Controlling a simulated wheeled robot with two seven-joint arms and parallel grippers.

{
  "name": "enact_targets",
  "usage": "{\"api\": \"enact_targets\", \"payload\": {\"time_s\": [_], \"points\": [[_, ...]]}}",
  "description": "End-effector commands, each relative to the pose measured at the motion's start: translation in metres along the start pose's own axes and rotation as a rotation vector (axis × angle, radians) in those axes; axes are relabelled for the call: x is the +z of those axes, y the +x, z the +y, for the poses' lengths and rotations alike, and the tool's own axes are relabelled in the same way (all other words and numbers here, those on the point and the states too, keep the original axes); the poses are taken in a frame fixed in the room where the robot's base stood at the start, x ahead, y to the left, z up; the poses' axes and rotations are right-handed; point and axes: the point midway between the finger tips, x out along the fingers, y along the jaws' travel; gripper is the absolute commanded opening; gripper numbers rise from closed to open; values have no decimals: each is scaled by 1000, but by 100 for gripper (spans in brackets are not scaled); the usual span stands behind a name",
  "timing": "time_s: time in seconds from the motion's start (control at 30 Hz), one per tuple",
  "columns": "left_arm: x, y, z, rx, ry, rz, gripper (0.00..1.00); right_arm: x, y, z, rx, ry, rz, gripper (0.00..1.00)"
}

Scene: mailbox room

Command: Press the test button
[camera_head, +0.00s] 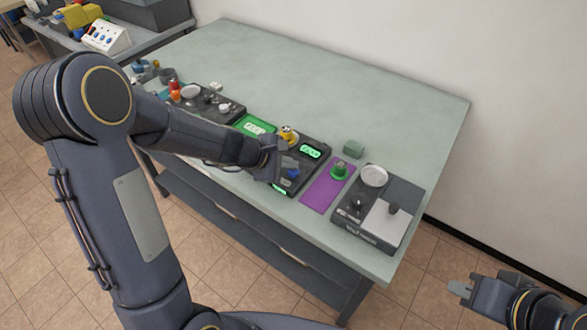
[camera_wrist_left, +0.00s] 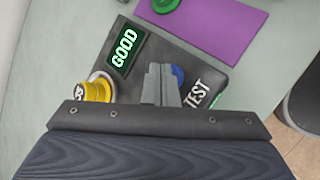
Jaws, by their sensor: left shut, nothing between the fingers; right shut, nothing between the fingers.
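The test device is a dark box (camera_head: 312,176) on the table, with a lit green display (camera_head: 311,152) that reads "GOOD" in the left wrist view (camera_wrist_left: 124,50). A blue button (camera_wrist_left: 178,74) sits beside the "TEST" label (camera_wrist_left: 198,94). A yellow part (camera_head: 288,136) stands on the box in a pale round seat; it also shows in the left wrist view (camera_wrist_left: 96,91). My left gripper (camera_head: 277,179) is shut and empty over the box. Its fingertips (camera_wrist_left: 164,70) partly hide the blue button, and I cannot tell whether they touch it. My right gripper (camera_head: 463,289) is shut and empty, off the table at lower right.
A purple mat (camera_head: 328,186) with a green part (camera_head: 339,170) lies right of the box. A dark station with a white dish (camera_head: 374,176) stands at the right end. A green tray (camera_head: 256,128) and another dark station (camera_head: 206,104) are to the left. The table's back is clear.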

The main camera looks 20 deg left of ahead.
Motion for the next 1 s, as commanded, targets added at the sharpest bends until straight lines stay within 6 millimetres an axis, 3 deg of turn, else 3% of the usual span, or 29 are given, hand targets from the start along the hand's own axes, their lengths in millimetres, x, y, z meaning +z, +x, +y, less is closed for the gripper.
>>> {"api": "enact_targets", "payload": {"time_s": [1.0], "points": [[9,-12,9,-1,0,1,0,-6,-12,-6,0,0,0,0]]}}
